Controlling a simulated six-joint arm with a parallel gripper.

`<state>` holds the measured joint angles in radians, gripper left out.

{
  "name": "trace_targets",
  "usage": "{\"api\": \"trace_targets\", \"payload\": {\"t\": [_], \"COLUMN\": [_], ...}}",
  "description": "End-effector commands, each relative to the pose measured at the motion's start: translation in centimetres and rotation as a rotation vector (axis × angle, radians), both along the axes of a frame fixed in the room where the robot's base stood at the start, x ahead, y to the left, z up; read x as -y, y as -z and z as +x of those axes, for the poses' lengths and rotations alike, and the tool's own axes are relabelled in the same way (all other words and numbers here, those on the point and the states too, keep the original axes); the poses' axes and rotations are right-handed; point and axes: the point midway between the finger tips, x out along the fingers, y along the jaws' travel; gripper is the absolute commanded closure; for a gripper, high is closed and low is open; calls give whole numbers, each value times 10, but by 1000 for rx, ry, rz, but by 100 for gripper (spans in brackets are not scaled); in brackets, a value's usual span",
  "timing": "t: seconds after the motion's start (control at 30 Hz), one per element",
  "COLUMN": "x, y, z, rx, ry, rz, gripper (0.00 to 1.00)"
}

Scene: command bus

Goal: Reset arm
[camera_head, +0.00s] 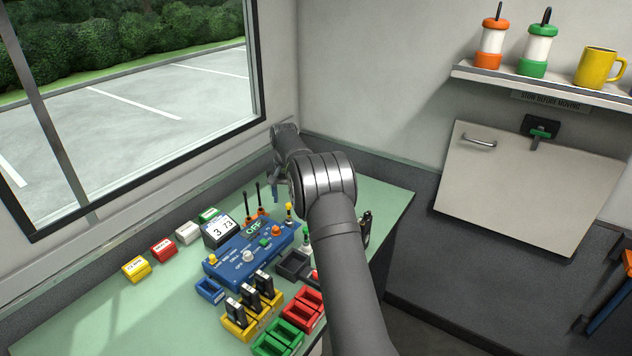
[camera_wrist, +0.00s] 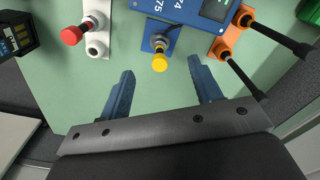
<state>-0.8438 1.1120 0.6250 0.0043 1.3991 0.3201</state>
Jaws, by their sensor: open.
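My gripper (camera_wrist: 162,88) is open in the wrist view. Its two blue fingers stand apart with nothing between them but green table surface. In the head view my dark grey arm reaches across the right part of the green table (camera_head: 372,196) towards the window corner. Part of a blue finger shows there below the wrist, and the rest of the gripper is hidden by the arm. A yellow knob (camera_wrist: 159,62) on a blue base lies just beyond the fingertips in the wrist view, apart from them.
A blue control box (camera_head: 250,254) reading OFF stands mid-table. Yellow, green and red trays (camera_head: 303,308) sit in front. Two orange bases with black rods (camera_wrist: 230,42) stand near the fingers, as does a red knob (camera_wrist: 72,36). A shelf (camera_head: 545,84) and hinged panel (camera_head: 520,195) are at right.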

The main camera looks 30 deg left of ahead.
Motion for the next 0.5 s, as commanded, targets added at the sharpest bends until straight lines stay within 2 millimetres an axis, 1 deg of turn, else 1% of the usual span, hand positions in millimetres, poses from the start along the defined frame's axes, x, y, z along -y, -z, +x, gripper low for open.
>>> {"api": "trace_targets", "payload": {"t": [0.13, 0.4, 0.5], "x": [0, 0, 0], "y": [15, 54, 63], "z": [0, 0, 0], "rx": [-2, -1, -1], "ry": [0, 0, 0], "rz": [-2, -2, -2], "gripper": [41, 41, 41]}}
